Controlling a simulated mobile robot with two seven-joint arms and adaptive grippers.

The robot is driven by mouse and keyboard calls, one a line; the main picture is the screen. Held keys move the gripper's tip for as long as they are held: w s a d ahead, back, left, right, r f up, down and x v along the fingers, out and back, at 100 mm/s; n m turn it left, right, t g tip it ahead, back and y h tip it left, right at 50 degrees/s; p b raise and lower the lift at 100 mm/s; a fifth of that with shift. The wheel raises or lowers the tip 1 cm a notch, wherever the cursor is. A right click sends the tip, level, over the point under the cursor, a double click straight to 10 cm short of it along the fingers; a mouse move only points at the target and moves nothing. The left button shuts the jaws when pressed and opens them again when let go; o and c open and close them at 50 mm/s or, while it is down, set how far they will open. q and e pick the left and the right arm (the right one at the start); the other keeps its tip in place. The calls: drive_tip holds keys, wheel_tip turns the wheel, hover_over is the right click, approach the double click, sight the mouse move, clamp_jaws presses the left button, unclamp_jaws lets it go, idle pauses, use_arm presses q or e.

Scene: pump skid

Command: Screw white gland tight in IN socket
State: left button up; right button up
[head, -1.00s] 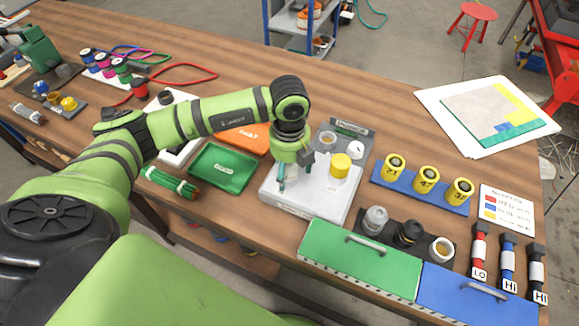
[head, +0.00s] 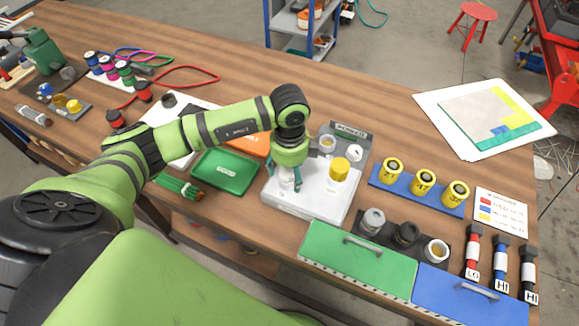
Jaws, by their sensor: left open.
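A white gland (head: 287,175) stands upright on the left part of the white block (head: 300,210). My left gripper (head: 285,184) points down over it from above. Its two teal fingers are apart, one on each side of the gland. Whether they touch it I cannot tell. The socket under the gland and any IN marking are hidden or too small to read. A yellow cap (head: 339,168) sits on the block to the right of the gland. My right gripper is not in view.
A grey stand with a gauge (head: 354,153) is behind the block. A green tray (head: 224,171) and an orange tray (head: 245,141) lie to the left. A green lid with a handle (head: 358,259) is in front. Yellow cylinders (head: 424,182) stand on a blue base at right.

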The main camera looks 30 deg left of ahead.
use_arm(q)
drive_tip(key=c, duration=1.2)
drive_tip(key=shift+f+m+b, duration=0.2)
drive_tip(key=shift+m+b, duration=0.5)
drive_tip(key=shift+m, duration=0.4)
drive_tip(key=m+b, duration=0.1)
drive_tip(key=m, duration=0.1)
drive_tip(key=shift+r+m, duration=0.1)
drive_tip(key=shift+m, duration=0.2)
drive_tip(key=shift+d+m+b, duration=0.1)
drive_tip(key=shift+m+b, duration=0.35)
drive_tip(key=shift+m, duration=0.25)
drive_tip(key=shift+s+m+b, duration=0.1)
drive_tip(key=shift+m+b, duration=0.35)
drive_tip(key=shift+m, duration=1.05)
